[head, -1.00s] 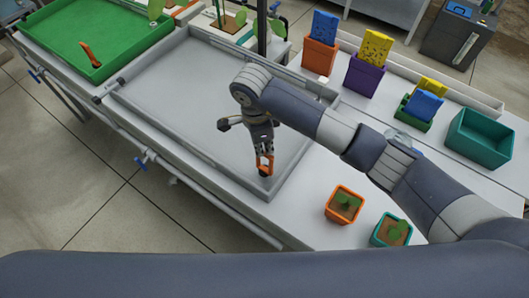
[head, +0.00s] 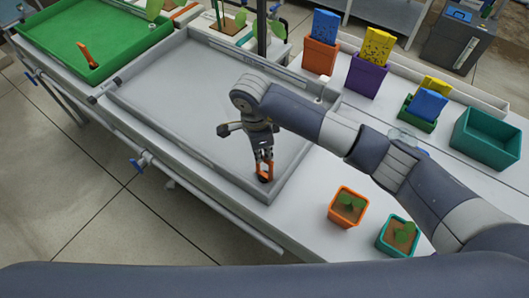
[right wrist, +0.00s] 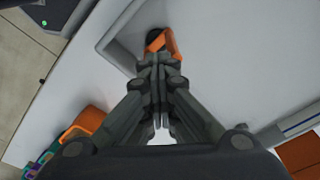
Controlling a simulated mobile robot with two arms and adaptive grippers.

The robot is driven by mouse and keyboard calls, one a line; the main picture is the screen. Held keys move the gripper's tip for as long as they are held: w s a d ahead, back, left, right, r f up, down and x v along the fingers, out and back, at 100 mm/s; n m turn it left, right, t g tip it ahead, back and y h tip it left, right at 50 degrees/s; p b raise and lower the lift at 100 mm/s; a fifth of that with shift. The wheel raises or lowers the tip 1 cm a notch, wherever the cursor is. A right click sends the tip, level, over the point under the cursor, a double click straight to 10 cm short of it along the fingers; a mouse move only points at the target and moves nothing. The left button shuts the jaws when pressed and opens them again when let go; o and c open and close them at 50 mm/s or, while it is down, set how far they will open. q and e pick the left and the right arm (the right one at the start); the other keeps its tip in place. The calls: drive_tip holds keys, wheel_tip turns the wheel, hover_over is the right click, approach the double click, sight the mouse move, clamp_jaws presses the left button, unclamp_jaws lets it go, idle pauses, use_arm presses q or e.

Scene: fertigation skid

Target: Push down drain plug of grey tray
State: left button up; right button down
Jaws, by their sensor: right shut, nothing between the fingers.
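The grey tray (head: 150,80) is a wide, shallow, empty basin on the bench. Its drain plug (head: 266,173) has an orange handle and a dark base, and stands in the tray's near right corner. In the right wrist view the plug (right wrist: 163,42) shows just beyond the fingertips, partly hidden by them. My right gripper (head: 264,155) points down with its fingers shut and empty, right at the top of the orange handle. It also shows shut in the right wrist view (right wrist: 158,64). I cannot tell whether the fingertips touch the handle. My left gripper is not in view.
A green tray (head: 75,38) with its own orange plug (head: 88,56) is at the left. Seedling pots in orange (head: 345,207) and teal (head: 398,236) stand on the bench right of the grey tray. Coloured pots and a teal bin (head: 487,140) line the far side.

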drive_tip(key=s+a+r, duration=0.1)
drive_tip(key=a+r, duration=0.2)
drive_tip(key=r, duration=0.9)
drive_tip(key=shift+a+b, duration=0.3)
drive_tip(key=shift+a, duration=0.1)
drive_tip(key=shift+s+f, duration=0.1)
